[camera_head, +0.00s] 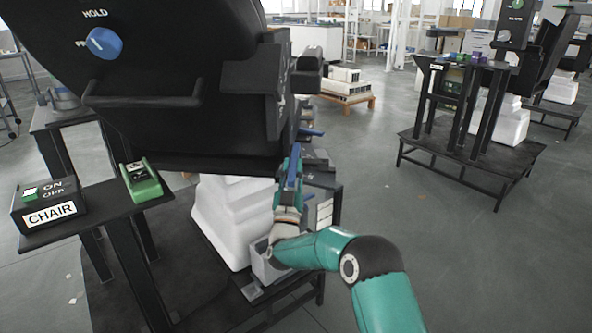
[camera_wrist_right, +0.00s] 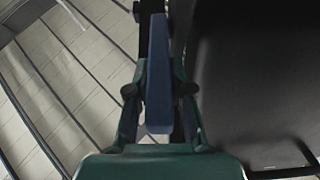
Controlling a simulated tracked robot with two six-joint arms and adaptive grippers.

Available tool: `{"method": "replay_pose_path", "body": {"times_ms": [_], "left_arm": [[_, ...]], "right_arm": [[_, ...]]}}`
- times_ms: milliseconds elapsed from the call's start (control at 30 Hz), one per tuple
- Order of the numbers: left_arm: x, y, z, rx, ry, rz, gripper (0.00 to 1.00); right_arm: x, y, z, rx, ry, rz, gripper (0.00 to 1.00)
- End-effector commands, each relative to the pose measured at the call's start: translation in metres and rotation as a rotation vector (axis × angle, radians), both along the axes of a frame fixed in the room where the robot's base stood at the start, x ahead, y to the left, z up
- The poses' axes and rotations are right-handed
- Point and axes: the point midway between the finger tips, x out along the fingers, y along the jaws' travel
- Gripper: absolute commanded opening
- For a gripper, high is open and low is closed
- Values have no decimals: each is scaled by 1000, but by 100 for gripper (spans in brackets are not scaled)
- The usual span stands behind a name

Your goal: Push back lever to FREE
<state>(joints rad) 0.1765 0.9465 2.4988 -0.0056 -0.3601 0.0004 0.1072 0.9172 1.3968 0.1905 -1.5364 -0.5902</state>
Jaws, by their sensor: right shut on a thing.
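A long blue lever (camera_head: 293,168) stands nearly upright at the right side of the large black chair (camera_head: 190,110). My right gripper (camera_head: 289,186) is shut on this lever from below, with its arm coming in from the lower right. In the right wrist view the lever (camera_wrist_right: 158,75) lies between the two fingers of my right gripper (camera_wrist_right: 159,92), close beside a dark panel. A round blue knob (camera_head: 104,43) with a white mark sits on the chair by the words HOLD and FREE, the latter partly covered. My left gripper is not in view.
A second blue handle (camera_head: 310,132) shows just behind the lever. A CHAIR switch box (camera_head: 48,204) and a green switch (camera_head: 141,181) stand on a ledge at the left. A white stepped column (camera_head: 232,215) is below the chair. Open floor lies to the right.

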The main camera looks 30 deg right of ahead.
Motion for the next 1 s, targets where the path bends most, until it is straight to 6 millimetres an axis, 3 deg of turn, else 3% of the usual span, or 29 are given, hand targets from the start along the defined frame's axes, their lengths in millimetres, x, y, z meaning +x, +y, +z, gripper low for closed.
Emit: {"method": "replay_pose_path", "body": {"times_ms": [33,133,167,300,667,1000], "left_arm": [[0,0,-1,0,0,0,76],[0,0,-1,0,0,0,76],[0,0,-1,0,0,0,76],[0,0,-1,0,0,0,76],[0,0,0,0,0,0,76],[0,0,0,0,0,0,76]], "right_arm": [[3,4,-11,6,24,10,0],[2,3,-11,6,24,10,0],[3,3,-11,7,25,10,25],[2,2,-9,5,20,7,46],[-1,2,-7,3,12,3,46],[-34,27,-36,4,17,5,46]]}}
